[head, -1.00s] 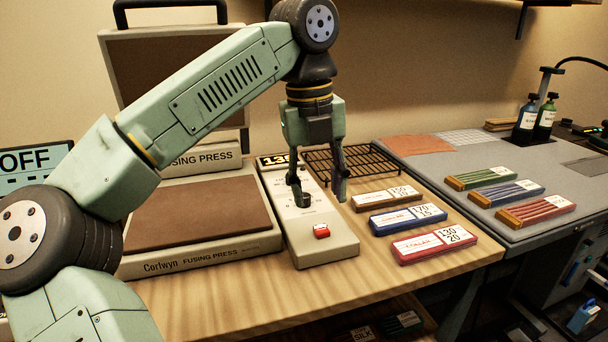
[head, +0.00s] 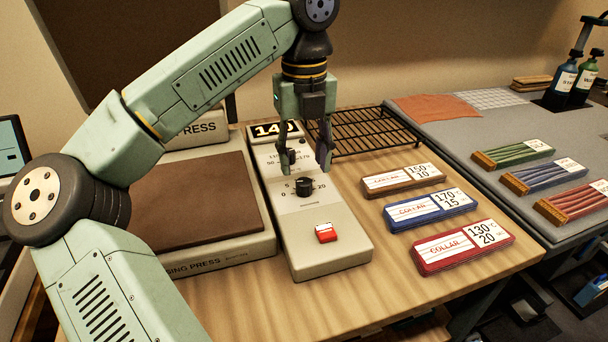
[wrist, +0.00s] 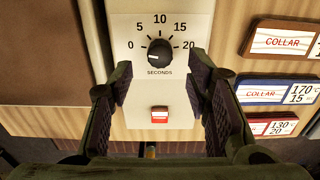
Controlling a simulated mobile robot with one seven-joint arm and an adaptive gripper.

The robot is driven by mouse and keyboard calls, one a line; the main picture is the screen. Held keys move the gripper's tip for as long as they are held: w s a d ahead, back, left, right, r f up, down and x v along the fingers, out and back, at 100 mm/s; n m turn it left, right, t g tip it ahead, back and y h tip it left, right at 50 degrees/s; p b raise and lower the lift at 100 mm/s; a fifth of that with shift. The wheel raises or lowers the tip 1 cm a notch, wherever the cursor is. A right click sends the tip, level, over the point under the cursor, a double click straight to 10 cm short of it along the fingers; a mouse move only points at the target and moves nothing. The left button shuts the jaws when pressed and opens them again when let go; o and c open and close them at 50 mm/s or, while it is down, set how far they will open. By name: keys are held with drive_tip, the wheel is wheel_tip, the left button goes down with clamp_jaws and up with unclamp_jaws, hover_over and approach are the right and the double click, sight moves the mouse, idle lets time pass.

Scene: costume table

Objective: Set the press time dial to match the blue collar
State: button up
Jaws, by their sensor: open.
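The press time dial (wrist: 159,54) is a black knob on the pale control panel (head: 331,256), marked 0 to 20 SECONDS. In the wrist view its white mark points left, near 0. The dial also shows in the head view (head: 304,187). The blue collar card (head: 430,210) reads 170 °C and 15; part of it shows in the wrist view (wrist: 272,90). My gripper (head: 308,163) is open and empty above the panel, fingers apart. In the wrist view its fingers (wrist: 160,85) stand either side of the panel, below the dial. The upper temperature dial is partly hidden by a finger.
A red switch (head: 326,232) sits on the panel in front of the dial. The fusing press (head: 190,205) is left of the panel. Brown (head: 402,180) and red (head: 462,246) collar cards lie right. A black wire rack (head: 365,130) lies behind. Bare wood lies between panel and cards.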

sight(304, 181)
drive_tip(key=shift+f, duration=2.35)
clamp_jaws()
